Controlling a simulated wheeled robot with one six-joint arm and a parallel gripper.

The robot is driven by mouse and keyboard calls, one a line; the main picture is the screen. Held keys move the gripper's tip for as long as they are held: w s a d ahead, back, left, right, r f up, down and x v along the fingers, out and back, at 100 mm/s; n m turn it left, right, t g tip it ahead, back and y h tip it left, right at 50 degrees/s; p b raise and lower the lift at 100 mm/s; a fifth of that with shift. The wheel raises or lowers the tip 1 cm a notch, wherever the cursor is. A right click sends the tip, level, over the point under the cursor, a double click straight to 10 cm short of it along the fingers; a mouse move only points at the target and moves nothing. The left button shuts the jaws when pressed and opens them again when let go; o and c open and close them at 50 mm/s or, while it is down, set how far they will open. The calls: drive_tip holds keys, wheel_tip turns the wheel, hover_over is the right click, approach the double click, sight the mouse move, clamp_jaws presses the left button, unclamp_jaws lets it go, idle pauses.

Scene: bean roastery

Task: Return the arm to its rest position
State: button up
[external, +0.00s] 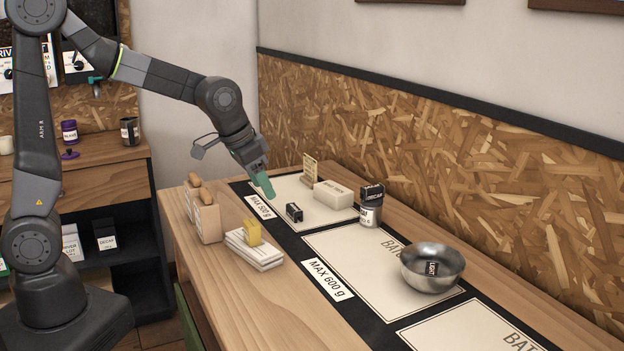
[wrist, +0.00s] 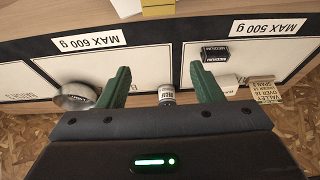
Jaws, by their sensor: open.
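On the table are a cream block (external: 333,195), a tin (external: 370,215) topped by a black block (external: 372,193), and a metal bowl (external: 420,281) holding a dark labelled piece (external: 432,269). A yellow block (external: 253,232) sits on white packs (external: 262,258), beside upright containers (external: 208,221). An OSB-clad wall (external: 430,150) borders the table.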

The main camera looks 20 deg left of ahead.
drive_tip(key=w+d+f+p, duration=0.1)
drive_tip(key=w+d, duration=0.3)
drive_tip(key=d, duration=0.5)
drive_tip(key=w+d+f+p, duration=0.1)
drive_tip(key=w+d, duration=0.4)
drive_tip(key=d, duration=0.5)
drive_tip(key=w+d+f+p, duration=0.1)
drive_tip(key=w+d, duration=0.3)
drive_tip(key=d, duration=0.6)
drive_tip(key=shift+w+f+n+p, duration=0.2)
drive_tip(key=shift+f+n+p, duration=0.05)
drive_tip(key=shift+n+p, duration=0.15)
